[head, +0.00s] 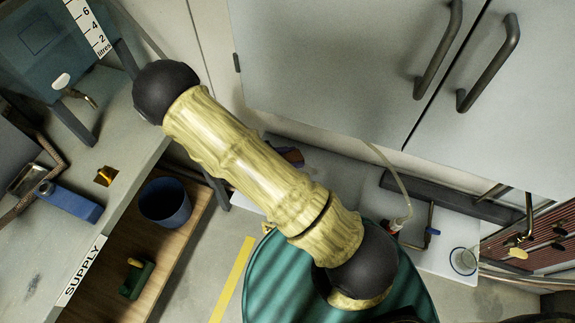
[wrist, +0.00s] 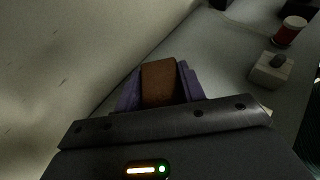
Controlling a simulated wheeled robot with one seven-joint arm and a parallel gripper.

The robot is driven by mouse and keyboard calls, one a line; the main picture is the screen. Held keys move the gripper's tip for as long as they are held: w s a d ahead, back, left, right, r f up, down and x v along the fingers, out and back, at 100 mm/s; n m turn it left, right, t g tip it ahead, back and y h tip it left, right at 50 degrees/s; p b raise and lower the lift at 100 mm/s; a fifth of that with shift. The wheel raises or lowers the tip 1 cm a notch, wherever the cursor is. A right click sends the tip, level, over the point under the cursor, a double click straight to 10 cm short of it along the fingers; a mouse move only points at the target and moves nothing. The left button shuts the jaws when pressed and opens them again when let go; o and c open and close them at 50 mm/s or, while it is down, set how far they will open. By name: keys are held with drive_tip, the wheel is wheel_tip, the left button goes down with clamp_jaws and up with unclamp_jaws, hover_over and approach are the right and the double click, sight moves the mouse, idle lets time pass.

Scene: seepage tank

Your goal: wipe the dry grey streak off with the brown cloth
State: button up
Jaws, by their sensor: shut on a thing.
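My gripper (wrist: 158,88) shows in the wrist view with its purple fingers closed on the brown cloth (wrist: 159,80), which looks like a folded brown pad between them. A pale, bare surface (wrist: 70,60) fills the left of that view, with a few small dark flecks. I cannot tell whether the cloth touches it.
The wrist view shows a red-and-white tub (wrist: 289,32) and a grey block (wrist: 271,72) at right.

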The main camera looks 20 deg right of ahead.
drive_tip(key=shift+w+d+f, duration=0.1)
drive_tip(key=shift+w+d, duration=0.45)
drive_tip(key=shift+w, duration=0.15)
drive_tip(key=shift+w+d+f+b, duration=0.2)
drive_tip(key=shift+f+b, duration=0.1)
drive_tip(key=shift+b, duration=0.15)
drive_tip(key=shift+f+b, duration=0.95)
drive_tip(key=shift+f, duration=0.75)
drive_tip(key=shift+s+a, duration=0.1)
drive_tip(key=shift+a, duration=0.05)
drive_tip(key=shift+f, duration=0.4)
drive_tip(key=shift+s+d+r, duration=0.1)
drive_tip(key=shift+s+d, duration=0.25)
drive_tip(key=shift+d, duration=0.2)
drive_tip(key=shift+s+d, duration=0.35)
drive_tip(key=shift+d, duration=0.2)
drive_tip(key=shift+d, duration=0.1)
